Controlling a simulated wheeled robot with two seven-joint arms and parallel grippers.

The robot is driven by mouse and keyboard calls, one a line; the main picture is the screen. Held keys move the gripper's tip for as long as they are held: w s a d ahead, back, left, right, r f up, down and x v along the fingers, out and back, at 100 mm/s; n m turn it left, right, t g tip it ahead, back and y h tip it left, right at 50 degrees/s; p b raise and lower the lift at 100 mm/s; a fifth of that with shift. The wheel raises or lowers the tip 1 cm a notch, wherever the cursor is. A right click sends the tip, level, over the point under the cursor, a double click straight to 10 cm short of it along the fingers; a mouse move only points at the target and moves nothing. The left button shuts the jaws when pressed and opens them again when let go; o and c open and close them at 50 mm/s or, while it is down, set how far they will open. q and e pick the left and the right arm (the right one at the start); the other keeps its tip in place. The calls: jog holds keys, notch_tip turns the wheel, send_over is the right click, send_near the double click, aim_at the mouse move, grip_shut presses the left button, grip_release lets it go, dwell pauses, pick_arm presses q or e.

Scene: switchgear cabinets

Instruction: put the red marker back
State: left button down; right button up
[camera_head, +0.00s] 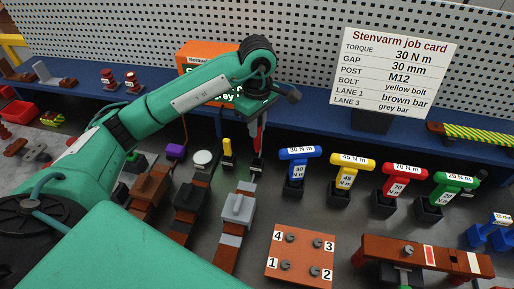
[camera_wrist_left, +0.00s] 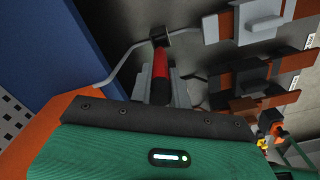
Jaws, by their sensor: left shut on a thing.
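The red marker (camera_head: 259,138) hangs upright below my left gripper (camera_head: 260,118), which is shut on its upper part. In the left wrist view the red marker (camera_wrist_left: 160,65) stands out between the grey fingers (camera_wrist_left: 160,92). Its far end meets a small black block (camera_wrist_left: 160,35). In the head view its lower end is at a black holder (camera_head: 256,166); I cannot tell whether it sits fully in it. My right gripper is out of view.
A yellow marker (camera_head: 227,147) stands in a holder just left. Blue (camera_head: 299,160), yellow (camera_head: 350,167) and red (camera_head: 400,176) torque tools stand to the right. A job card (camera_head: 395,75) is behind. Grey-handled switches (camera_head: 237,207) are in front.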

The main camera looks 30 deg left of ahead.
aim_at(257, 149)
pick_arm(q)
notch_tip(257, 149, down, 5)
jog(key=shift+a+r+p, duration=0.1)
jog(key=shift+r+p, duration=0.05)
jog(key=shift+p, duration=0.4)
jog(key=shift+f, duration=0.85)
notch_tip(257, 149, down, 3)
jog(key=shift+r+p, duration=0.1)
jog(key=shift+p, duration=0.5)
jog(key=shift+f+b, duration=0.3)
jog(key=c, duration=1.3)
grip_release()
jog(key=shift+r, duration=0.1)
jog(key=shift+r, duration=0.1)
